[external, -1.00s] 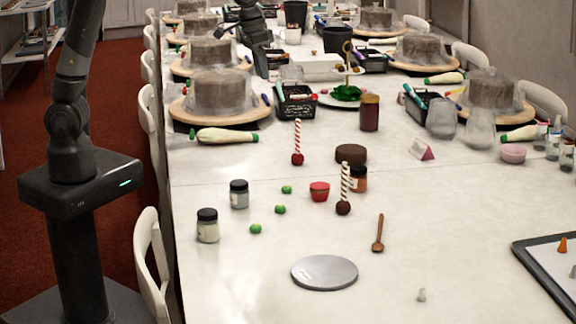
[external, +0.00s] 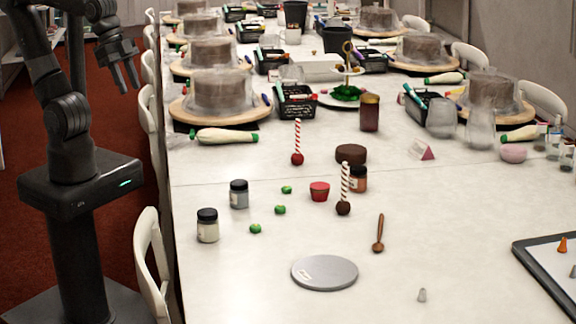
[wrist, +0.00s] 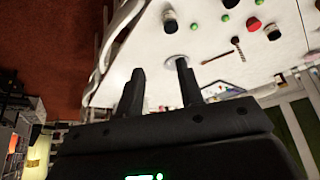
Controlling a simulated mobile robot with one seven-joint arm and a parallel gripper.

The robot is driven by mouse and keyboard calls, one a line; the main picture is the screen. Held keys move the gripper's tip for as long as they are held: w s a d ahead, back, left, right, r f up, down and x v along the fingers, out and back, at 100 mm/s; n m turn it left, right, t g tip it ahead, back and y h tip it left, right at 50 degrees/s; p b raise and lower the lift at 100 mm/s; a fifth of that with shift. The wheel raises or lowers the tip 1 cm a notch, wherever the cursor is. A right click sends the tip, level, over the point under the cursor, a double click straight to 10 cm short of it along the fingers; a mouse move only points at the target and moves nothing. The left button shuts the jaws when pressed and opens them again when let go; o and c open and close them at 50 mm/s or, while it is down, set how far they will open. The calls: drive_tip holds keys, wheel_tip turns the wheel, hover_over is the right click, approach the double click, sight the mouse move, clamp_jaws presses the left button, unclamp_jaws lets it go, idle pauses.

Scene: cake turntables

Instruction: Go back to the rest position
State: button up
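My gripper (external: 125,78) hangs at the upper left in the external view, off the table's left side and above the red carpet. Its two dark fingers are apart with nothing between them. In the wrist view the gripper (wrist: 160,85) also shows open and empty, with the table beyond it. My arm is folded up above its base, clear of the long white table (external: 260,300).
White chairs (external: 150,245) line the table's left edge close to my base. On the near table are jars (external: 208,228), a grey disc (external: 324,273), a wooden spoon (external: 379,235) and cake pops (external: 343,205). Covered cakes (external: 218,92) stand farther back. Red carpet (external: 110,130) is open beside my arm.

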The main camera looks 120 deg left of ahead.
drive_tip(key=shift+s+d+f+m, duration=0.2)
drive_tip(key=shift+s+d+f, duration=0.15)
drive_tip(key=shift+s, duration=0.15)
drive_tip(key=shift+s+d+f+m, duration=0.2)
drive_tip(key=shift+s+d+f, duration=0.1)
drive_tip(key=shift+s, duration=0.2)
